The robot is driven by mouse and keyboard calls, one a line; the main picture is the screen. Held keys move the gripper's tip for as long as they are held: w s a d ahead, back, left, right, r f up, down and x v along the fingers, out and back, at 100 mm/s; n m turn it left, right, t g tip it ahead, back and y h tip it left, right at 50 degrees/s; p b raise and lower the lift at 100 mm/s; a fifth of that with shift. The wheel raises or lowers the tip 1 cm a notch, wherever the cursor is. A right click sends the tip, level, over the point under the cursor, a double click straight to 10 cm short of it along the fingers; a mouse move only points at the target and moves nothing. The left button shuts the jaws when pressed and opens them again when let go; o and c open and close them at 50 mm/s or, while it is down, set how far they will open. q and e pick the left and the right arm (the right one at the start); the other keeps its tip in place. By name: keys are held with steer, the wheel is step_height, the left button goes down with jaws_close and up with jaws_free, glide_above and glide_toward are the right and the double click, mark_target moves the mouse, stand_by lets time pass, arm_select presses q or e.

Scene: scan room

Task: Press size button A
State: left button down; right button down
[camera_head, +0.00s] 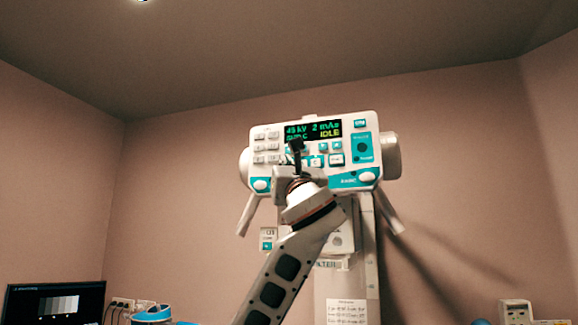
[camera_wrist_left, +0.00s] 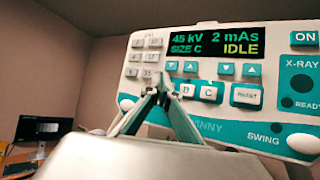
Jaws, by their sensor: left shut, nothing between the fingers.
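The control panel (camera_head: 350,131) of a white and teal X-ray unit faces me on a column. Its display (camera_wrist_left: 216,42) reads 45 kV, 2 mAs, SIZE C, IDLE. In the left wrist view, size buttons B (camera_wrist_left: 187,91) and C (camera_wrist_left: 209,92) show below the display. Button A is not visible; my fingers cover the spot left of B. My left gripper (camera_wrist_left: 163,82) is shut and empty, its tips in front of the panel just left of B. It also shows in the head view (camera_head: 295,147). I cannot tell whether the tips touch the panel. My right gripper is not in view.
Arrow buttons (camera_wrist_left: 227,69) sit just above the size buttons, and a grid of small white keys (camera_wrist_left: 147,58) lies to the left. A larger button (camera_wrist_left: 246,96) is right of C. A white knob (camera_wrist_left: 302,143) sits lower right. A monitor (camera_head: 54,302) stands at lower left.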

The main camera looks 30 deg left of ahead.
arm_select(q)
steer(key=shift+w, duration=0.15)
stand_by(0.3)
steer(key=shift+w+a, duration=0.1)
steer(key=shift+w, duration=0.2)
steer(key=shift+w+a+p, duration=0.1)
steer(key=shift+w+p, duration=0.25)
steer(key=shift+p, duration=0.15)
stand_by(0.5)
steer(key=shift+s, duration=0.15)
steer(key=shift+s+d+b, duration=0.2)
steer(key=shift+s+b, duration=0.35)
steer(key=shift+s, duration=0.1)
steer(key=s+b, duration=0.1)
steer(key=s, duration=0.1)
steer(key=s+d+b, duration=0.1)
steer(key=s, duration=0.1)
steer(key=shift+s, duration=0.4)
